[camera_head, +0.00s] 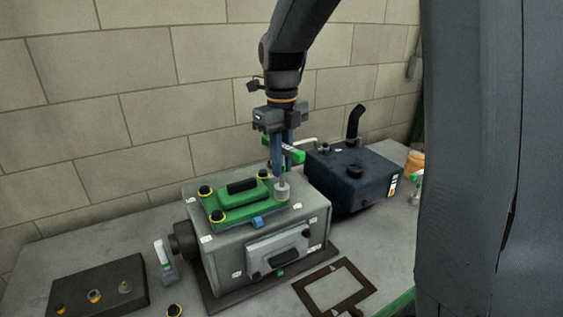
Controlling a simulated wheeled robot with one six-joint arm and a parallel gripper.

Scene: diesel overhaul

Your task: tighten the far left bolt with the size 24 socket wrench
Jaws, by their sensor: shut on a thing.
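My gripper (281,166) points down over the right end of the green cover (233,203) and is shut on a socket wrench (292,152). The wrench has a green and white handle, and its grey socket sits at the cover's near right corner. Whether the socket is seated on a bolt there is hidden. The far left bolt (205,190), dark with a yellow ring, is on the cover's far left corner, apart from the wrench. Another bolt (218,216) is at the near left corner, and one (263,173) at the far right. The wrench's size mark is unreadable.
The cover lies on a grey engine block (222,262). A dark blue tank (349,184) with a black pipe stands close behind right. At front left are a dark holder (97,287), another green-and-white tool (163,256) and a loose bolt (174,311). A dark frame (335,286) lies front right.

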